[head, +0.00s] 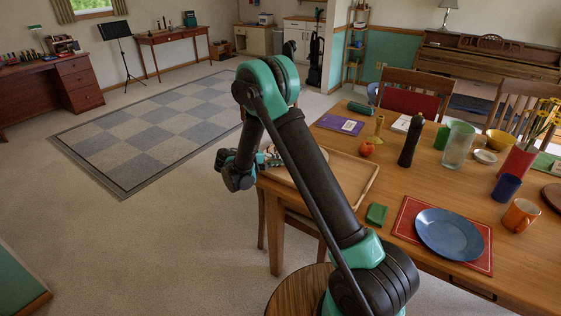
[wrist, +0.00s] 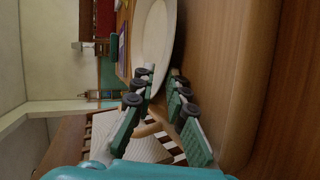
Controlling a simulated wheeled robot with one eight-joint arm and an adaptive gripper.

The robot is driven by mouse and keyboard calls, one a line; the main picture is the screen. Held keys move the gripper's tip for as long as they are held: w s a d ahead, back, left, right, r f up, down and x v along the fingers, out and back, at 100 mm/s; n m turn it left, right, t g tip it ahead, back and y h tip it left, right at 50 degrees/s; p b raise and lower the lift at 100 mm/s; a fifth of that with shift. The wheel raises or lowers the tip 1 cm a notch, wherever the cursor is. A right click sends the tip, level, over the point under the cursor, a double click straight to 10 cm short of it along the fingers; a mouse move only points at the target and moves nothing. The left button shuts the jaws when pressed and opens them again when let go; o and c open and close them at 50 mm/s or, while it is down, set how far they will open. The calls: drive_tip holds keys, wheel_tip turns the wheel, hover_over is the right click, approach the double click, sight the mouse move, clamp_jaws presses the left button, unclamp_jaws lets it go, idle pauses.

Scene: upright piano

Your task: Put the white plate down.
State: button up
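The white plate (wrist: 155,35) is in the wrist view, its rim between the two fingers of my gripper (wrist: 163,72). The fingers are closed on the rim from both faces. In the head view my arm hides most of the plate, and my gripper (head: 268,158) is at the left end of the dining table (head: 410,258), by the wooden tray (head: 352,178). The plate lies close over the wooden surface. I cannot tell whether its underside touches it.
A green block (head: 376,214) and a blue plate (head: 450,233) on a red mat (head: 408,222) are near the table's front. A tomato (head: 366,149), a dark mill (head: 410,142) and cups stand farther back. The tray's right part is bare. Chairs (head: 411,84) line the far side.

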drive_tip(key=v, duration=1.1)
drive_tip(key=shift+s+a+r, duration=0.1)
drive_tip(key=d+r, duration=0.1)
drive_tip(key=d, duration=0.3)
drive_tip(key=s+d+g+y, duration=0.1)
drive_tip(key=d, duration=0.2)
drive_tip(key=s+d+r+g+y, duration=0.1)
drive_tip(key=d, duration=0.3)
drive_tip(key=shift+s+d+r+m, duration=0.25)
drive_tip(key=shift+d+r+m, duration=0.05)
drive_tip(key=shift+d+m, duration=0.1)
drive_tip(key=s+d+m+g+y, duration=0.25)
drive_tip(key=s+d+y, duration=0.35)
drive_tip(key=s+d, duration=0.85)
drive_tip(key=s+f+m+y, duration=0.1)
drive_tip(key=s+y, duration=0.1)
drive_tip(key=s, duration=0.4)
drive_tip(key=s+a+f+m+t+y, duration=0.1)
drive_tip(key=s+m, duration=0.1)
drive_tip(key=s, duration=0.4)
drive_tip(key=shift+a+f+y, duration=0.25)
drive_tip(key=shift+f+y, duration=0.05)
drive_tip(key=shift+y, duration=0.1)
